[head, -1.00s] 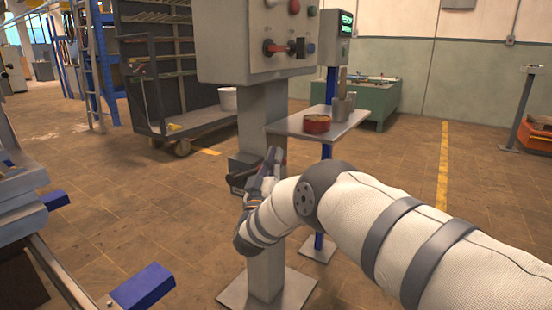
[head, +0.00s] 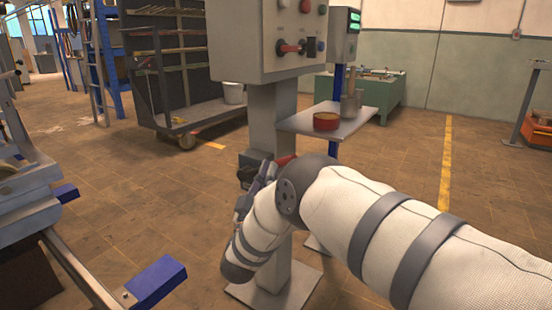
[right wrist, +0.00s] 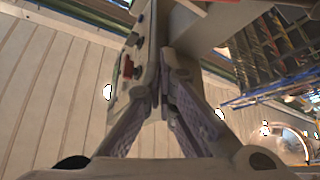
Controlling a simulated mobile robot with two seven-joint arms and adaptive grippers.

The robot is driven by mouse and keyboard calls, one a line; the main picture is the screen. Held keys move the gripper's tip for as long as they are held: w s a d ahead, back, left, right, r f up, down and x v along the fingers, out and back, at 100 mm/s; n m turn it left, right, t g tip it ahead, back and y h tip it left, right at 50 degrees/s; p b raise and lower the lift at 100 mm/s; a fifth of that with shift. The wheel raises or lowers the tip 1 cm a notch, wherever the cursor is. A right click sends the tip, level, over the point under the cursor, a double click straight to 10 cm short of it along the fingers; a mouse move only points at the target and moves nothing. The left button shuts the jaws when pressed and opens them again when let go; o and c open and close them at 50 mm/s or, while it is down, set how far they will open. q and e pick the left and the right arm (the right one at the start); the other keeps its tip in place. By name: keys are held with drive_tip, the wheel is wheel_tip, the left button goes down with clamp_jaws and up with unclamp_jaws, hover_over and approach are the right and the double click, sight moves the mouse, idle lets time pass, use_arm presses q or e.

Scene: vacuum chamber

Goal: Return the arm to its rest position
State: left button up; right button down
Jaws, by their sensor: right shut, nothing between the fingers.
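My right arm (head: 390,230), in a white sleeve with grey bands, reaches from the lower right of the head view to the front of a grey pedestal. My right gripper (head: 265,172) is partly hidden behind its own forearm and wrist. It points upward near the pedestal column (head: 268,125), below the control box (head: 240,45). In the right wrist view the two fingers (right wrist: 165,75) come together at their tips with nothing between them. The control box also shows there (right wrist: 147,45), beyond the fingers. My left gripper is not in view.
A machine with blue-ended bars (head: 155,283) stands at the left. A rack cart (head: 185,120) is behind. Open floor lies between machine and pedestal.

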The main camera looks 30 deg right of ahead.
drive_tip(key=shift+s+a+f, duration=0.15)
drive_tip(key=shift+a, duration=0.05)
idle(0.3)
